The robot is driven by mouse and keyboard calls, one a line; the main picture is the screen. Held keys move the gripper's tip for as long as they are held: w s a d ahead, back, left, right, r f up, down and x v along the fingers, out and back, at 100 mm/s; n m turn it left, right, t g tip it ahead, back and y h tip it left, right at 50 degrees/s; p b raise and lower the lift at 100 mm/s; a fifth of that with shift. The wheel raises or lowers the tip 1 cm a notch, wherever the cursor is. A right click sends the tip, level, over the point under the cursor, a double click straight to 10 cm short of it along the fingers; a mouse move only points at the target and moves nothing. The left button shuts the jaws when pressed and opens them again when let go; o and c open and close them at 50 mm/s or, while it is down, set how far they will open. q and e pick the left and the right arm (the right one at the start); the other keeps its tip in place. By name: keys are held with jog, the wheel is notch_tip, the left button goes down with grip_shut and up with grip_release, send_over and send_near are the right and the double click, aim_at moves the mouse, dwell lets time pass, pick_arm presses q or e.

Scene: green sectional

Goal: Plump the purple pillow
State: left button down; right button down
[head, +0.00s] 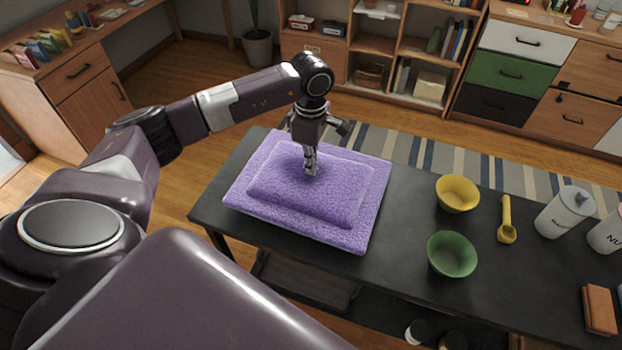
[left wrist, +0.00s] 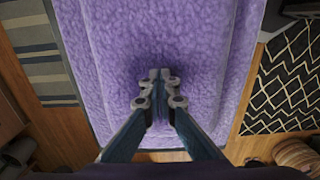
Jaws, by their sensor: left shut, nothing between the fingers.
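The purple pillow (head: 340,195) lies flat on the left part of the black table, with a raised middle and a lower, wide border. It also fills much of the left wrist view (left wrist: 190,50). My left gripper (head: 311,172) points down at the raised middle of the pillow, its fingertips at or just over the surface; I cannot tell if they press in. In the left wrist view the fingers (left wrist: 157,82) are shut together with nothing between them, and a dark shade shows on the pillow around the tips. My right gripper is not in view.
The black table (head: 405,205) also holds a yellow bowl (head: 458,194), a green bowl (head: 452,255), a yellow scoop (head: 507,222), a white canister (head: 565,212) and a brown block (head: 599,309), all right of the pillow. A bare strip of tabletop separates the pillow from the bowls.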

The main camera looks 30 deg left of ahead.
pick_arm(q)
jog(key=shift+s+f, duration=0.15)
jog(key=shift+f, duration=0.1)
jog(key=shift+r, duration=0.15)
jog(key=shift+r+p, duration=0.45)
jog(key=shift+r, duration=0.3)
jog(key=shift+r, duration=0.1)
jog(key=shift+w+r+p, duration=0.2)
jog(key=shift+r+p, duration=0.2)
jog(key=shift+r, duration=0.15)
notch_tip(320, 180, up, 5)
jog(key=shift+f+p, duration=0.1)
jog(key=shift+p, duration=1.15)
